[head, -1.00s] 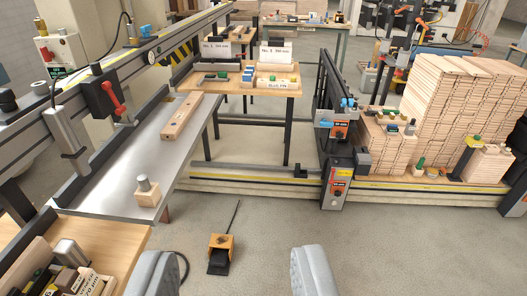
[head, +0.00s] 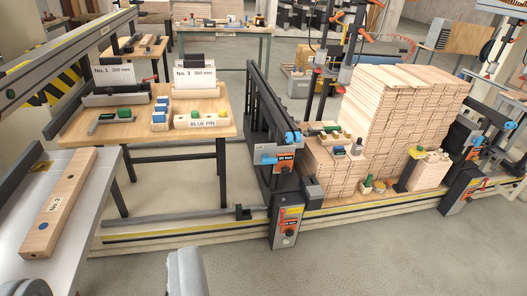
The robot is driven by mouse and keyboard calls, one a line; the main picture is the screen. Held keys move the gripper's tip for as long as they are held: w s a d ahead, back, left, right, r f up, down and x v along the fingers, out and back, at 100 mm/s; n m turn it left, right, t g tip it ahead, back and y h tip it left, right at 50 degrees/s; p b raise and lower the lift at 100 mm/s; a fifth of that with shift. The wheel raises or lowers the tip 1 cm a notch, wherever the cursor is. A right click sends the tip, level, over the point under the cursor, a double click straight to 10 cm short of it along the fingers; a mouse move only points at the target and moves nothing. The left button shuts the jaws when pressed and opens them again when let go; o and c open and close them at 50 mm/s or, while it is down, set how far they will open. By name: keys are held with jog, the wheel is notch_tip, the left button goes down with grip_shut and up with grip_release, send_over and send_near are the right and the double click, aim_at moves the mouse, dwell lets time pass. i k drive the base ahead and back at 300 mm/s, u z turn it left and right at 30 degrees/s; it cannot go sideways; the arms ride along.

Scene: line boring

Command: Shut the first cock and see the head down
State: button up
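No part that I can surely call the first cock or the boring head shows now. The long grey machine beam (head: 70,47) crosses the upper left.
A wooden bench (head: 215,131) with signs and blocks stands behind. A black clamp frame (head: 275,120) with blue knobs and an orange-fronted box (head: 284,162) stands mid-view. Stacked boards (head: 400,120) stand right of it behind a low yellow-striped rail (head: 370,212). The front floor (head: 380,262) is clear.

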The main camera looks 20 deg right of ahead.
aim_at(265, 160)
jog(key=u, duration=0.05)
jog(key=i, duration=1.3)
jog(key=z, duration=1.4)
